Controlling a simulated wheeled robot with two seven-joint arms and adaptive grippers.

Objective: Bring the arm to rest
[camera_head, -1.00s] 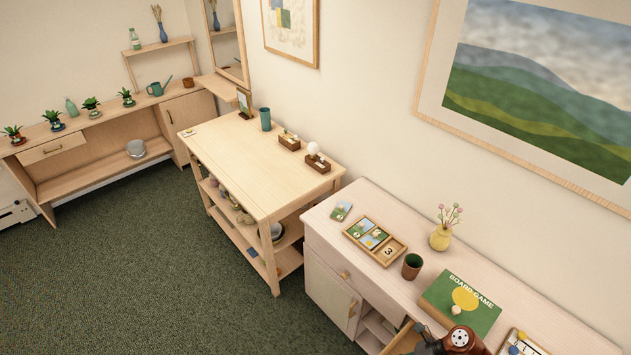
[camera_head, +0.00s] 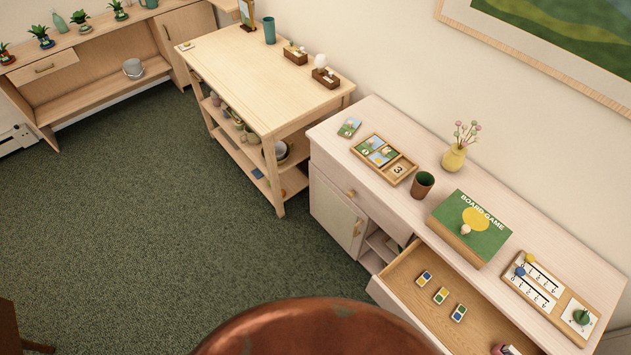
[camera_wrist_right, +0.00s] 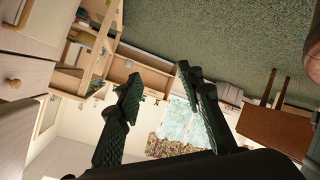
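My right gripper (camera_wrist_right: 158,75) shows in the right wrist view as two dark green, ridged fingers. They stand apart with a clear gap between them and nothing held. Beyond them are the carpet, shelving and a far wall, out of focus and at a tilt. Neither gripper shows in the head view, so where the right one is over the room cannot be told exactly. My left gripper is not seen.
A pale sideboard (camera_head: 318,133) stands at the right with its drawer (camera_head: 407,268) pulled open; several small coloured tiles lie inside. A board game box (camera_head: 496,232) and brown cup (camera_head: 422,185) are on top. A wooden table (camera_head: 230,70) stands behind. Green carpet (camera_head: 130,220) is clear.

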